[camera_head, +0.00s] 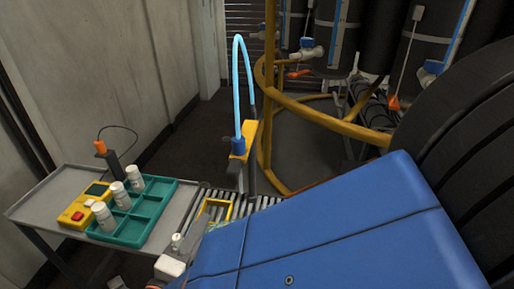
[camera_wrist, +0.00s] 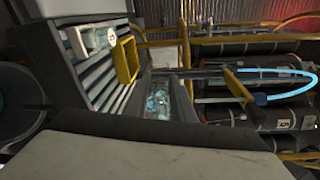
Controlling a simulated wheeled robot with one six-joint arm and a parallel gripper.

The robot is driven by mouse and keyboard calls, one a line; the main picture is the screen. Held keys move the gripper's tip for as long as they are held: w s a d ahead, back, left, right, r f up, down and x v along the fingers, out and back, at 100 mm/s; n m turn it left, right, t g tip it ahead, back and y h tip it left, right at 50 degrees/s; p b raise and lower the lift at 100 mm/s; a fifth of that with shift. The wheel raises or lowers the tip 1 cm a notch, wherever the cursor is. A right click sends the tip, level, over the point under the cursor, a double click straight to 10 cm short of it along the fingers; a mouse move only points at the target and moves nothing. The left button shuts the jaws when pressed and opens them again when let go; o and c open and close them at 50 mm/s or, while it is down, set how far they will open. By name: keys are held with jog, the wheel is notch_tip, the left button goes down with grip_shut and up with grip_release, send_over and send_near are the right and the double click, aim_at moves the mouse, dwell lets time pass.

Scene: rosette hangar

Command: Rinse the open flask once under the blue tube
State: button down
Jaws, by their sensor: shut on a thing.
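My gripper (camera_wrist: 160,84) is shut on a clear flask (camera_wrist: 156,104) with bluish patches, seen at the middle of the wrist view. Its mouth cannot be made out. In the head view my blue arm hides the gripper and most of the flask. The blue tube (camera_head: 236,70) arches over and ends in a blue nozzle at a yellow bracket (camera_head: 251,132). It also shows in the wrist view (camera_wrist: 290,73), to the right of the flask and apart from it. I cannot tell whether the flask is directly under the nozzle or whether water runs.
A grey cart (camera_head: 37,206) at the left bears a teal rack (camera_head: 152,208) with three white bottles and a yellow device (camera_head: 76,213). A yellow frame (camera_wrist: 126,61) stands on slatted rollers (camera_wrist: 110,90). A yellow rail (camera_head: 320,113) and dark cylinders stand behind.

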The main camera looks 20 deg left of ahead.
jog(key=r+m+g+y, duration=0.1)
jog(key=m, duration=0.2)
jog(key=r+m+g+y, duration=0.1)
jog(key=r+m, duration=0.1)
jog(key=m, duration=0.1)
jog(key=r+m+g+y, duration=0.1)
jog(key=r+m, duration=0.1)
jog(key=shift+s+a+r+m+g+y, duration=0.15)
jog(key=shift+a+m+g+y, duration=0.25)
jog(key=shift+d+r+m+g+y, duration=0.1)
jog(key=shift+r+m+g+y, duration=0.35)
jog(key=shift+r+m, duration=0.75)
